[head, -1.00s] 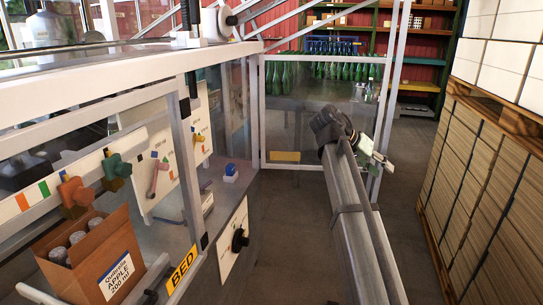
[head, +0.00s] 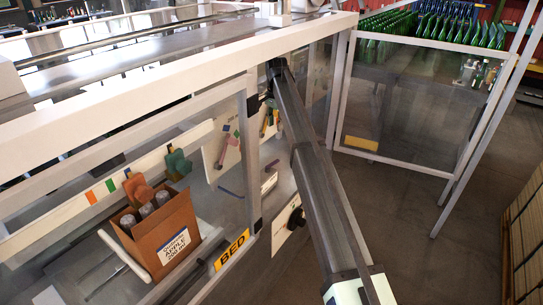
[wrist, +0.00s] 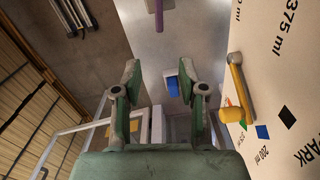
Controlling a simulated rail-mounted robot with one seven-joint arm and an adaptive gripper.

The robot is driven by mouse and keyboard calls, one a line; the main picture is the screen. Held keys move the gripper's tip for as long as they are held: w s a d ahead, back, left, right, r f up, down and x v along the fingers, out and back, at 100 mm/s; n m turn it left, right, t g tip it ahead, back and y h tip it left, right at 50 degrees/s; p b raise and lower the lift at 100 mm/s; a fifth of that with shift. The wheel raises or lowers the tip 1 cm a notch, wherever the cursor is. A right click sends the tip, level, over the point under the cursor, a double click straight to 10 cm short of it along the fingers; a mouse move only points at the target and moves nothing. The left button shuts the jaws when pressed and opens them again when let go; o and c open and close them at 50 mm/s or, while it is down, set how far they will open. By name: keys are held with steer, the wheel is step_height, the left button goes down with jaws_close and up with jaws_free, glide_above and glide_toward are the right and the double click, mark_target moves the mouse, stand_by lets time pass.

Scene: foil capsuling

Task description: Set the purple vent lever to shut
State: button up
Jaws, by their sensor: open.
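In the head view my arm reaches into the frame and my gripper is hidden.
A yellow lever (wrist: 240,88) on a panel marked 375 ml, 200 ml and PARK (wrist: 285,70) stands close right of my gripper. Orange (head: 138,190) and green (head: 178,163) handles and a bottle carton (head: 165,235) are left.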

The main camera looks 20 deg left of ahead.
mark_target(276, 161)
step_height(276, 161, down, 17)
steer(key=p, duration=0.5)
steer(key=shift+w+d+f, duration=0.1)
steer(key=shift+f, duration=0.05)
jaws_close()
